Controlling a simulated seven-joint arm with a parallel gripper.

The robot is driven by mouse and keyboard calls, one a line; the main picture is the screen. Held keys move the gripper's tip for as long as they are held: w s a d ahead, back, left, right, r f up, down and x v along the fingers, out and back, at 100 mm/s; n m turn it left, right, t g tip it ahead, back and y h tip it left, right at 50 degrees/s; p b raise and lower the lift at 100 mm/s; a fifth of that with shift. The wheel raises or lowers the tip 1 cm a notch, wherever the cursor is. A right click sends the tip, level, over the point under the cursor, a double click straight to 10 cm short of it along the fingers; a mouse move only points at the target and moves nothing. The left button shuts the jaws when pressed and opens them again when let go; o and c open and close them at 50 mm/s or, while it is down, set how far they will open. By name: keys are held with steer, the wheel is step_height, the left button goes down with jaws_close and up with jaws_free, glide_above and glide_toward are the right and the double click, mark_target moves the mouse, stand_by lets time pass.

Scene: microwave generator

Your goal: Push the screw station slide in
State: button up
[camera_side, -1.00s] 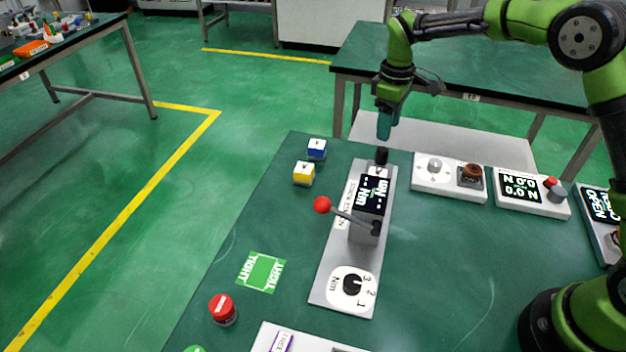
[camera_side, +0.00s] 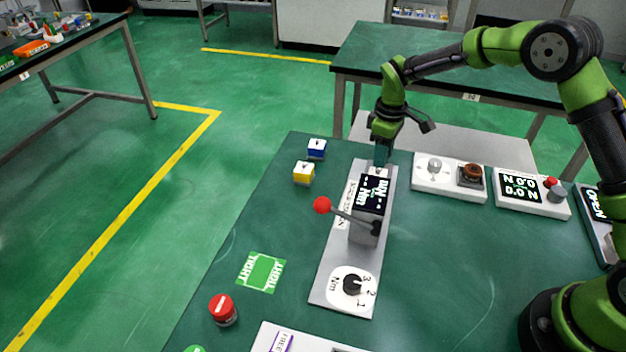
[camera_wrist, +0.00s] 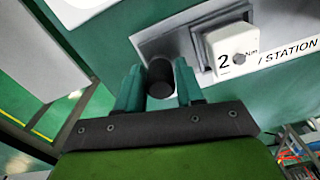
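The screw station is a grey plate (camera_side: 368,262) on the green table, with a black display box (camera_side: 371,194), a red-ball lever (camera_side: 322,205) and a torque dial (camera_side: 352,284). In the wrist view, a black cylindrical knob (camera_wrist: 160,78) stands by the plate's end, near a white block marked 2 Nm (camera_wrist: 229,47). My gripper (camera_side: 382,160) is low at the far end of the station. In the wrist view its two teal fingers stand on either side of the knob, spread apart; whether they touch it is unclear. In the side view the fingers hide the knob.
A blue cube (camera_side: 317,148) and a yellow cube (camera_side: 304,172) lie left of the station. A white knob panel (camera_side: 449,177) and a display panel (camera_side: 531,191) stand to the right. A red button (camera_side: 222,309) and a green label (camera_side: 261,272) are at front left.

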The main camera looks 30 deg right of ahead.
jaws_close()
steer(key=s+a, duration=0.7)
steer(key=shift+o, duration=1.3)
jaws_free()
steer(key=shift+o, duration=0.9)
steer(key=shift+w+d, duration=0.1)
steer(key=shift+r, duration=0.15)
step_height(320, 180, up, 17)
steer(key=shift+f, duration=0.2)
